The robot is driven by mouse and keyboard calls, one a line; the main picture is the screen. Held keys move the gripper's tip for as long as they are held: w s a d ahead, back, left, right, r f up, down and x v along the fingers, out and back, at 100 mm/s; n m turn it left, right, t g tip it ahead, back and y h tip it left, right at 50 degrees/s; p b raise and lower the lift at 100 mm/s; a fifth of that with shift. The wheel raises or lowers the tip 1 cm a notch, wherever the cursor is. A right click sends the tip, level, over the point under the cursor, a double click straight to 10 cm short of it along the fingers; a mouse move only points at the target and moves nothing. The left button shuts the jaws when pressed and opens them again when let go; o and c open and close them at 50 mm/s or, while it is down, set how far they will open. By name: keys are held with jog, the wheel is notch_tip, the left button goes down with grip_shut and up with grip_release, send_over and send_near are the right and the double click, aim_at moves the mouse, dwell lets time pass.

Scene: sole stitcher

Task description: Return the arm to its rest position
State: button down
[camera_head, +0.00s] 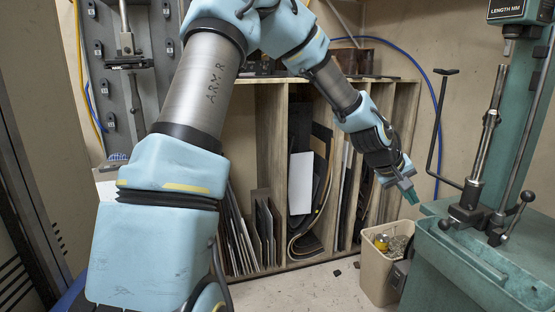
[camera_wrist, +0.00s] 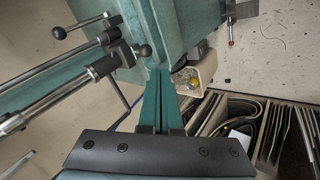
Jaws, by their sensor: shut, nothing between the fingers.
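My arm, light blue and grey, reaches from the lower left over the top of the head view and then down to the right. My gripper (camera_head: 411,197) has green fingers and hangs above a beige bin, to the left of the green machine (camera_head: 450,262). In the wrist view the two fingers of my gripper (camera_wrist: 159,72) lie together, shut, with nothing between them. The fingers point toward the edge of the green machine (camera_wrist: 178,22) and the bin. The gap between the fingers and the machine cannot be judged.
A beige bin (camera_head: 377,277) with scraps stands on the floor beside the machine. A wooden rack (camera_head: 272,170) with upright sheets is behind my arm. A metal lever and rods (camera_head: 482,150) rise from the machine. Some pale floor (camera_head: 300,292) is clear.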

jog(key=a+f+y+p, duration=0.15)
jog(key=a+y, duration=0.35)
jog(key=a, duration=2.1)
jog(key=s+a+r+y, duration=0.1)
jog(key=s+a, duration=0.1)
jog(key=a, duration=0.3)
jog(key=s+a+y, duration=0.1)
jog(key=s+a, duration=0.2)
jog(key=a, duration=0.3)
jog(key=s+a+r+p, duration=0.1)
jog(key=s+a, duration=0.2)
jog(key=a, duration=0.3)
jog(key=shift+r+n+y, duration=0.3)
jog(key=shift+y, duration=0.1)
